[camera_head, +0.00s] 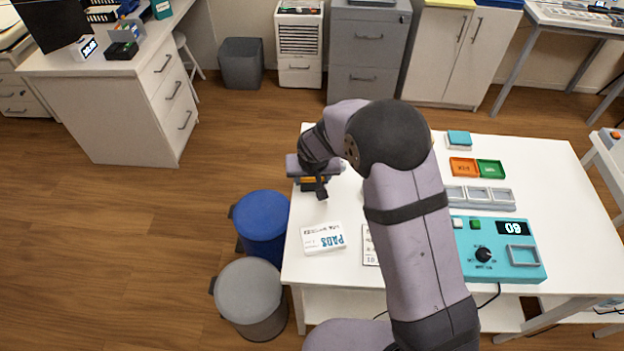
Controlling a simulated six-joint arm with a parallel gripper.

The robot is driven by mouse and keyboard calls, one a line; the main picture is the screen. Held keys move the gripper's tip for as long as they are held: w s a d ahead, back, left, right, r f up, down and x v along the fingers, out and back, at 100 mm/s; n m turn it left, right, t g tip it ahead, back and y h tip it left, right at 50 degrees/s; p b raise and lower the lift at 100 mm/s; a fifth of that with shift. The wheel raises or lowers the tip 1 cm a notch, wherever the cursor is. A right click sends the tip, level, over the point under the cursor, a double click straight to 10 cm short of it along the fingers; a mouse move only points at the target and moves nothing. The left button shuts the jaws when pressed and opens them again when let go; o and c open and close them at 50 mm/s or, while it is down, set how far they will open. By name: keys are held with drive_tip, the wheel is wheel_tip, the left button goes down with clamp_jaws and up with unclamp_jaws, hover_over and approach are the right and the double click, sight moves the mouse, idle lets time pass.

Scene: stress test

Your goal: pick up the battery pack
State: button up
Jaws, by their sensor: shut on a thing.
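My gripper (320,188) is over the far left corner of the white table, pointing down. It is shut on a small dark thing with an orange band, which looks like the battery pack (312,181). The wrist and fingers hide most of the pack. I cannot tell whether it touches the table top or is clear of it.
The white table (580,230) bears a PADS box (324,239), a teal device (500,262), a grey three-slot tray (482,197), orange (463,167) and green (490,169) trays and a teal-topped box (459,140). Blue (262,225) and grey (250,295) bins stand left.

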wheel_tip(320, 180, up, 10)
drive_tip(key=shift+b, duration=0.75)
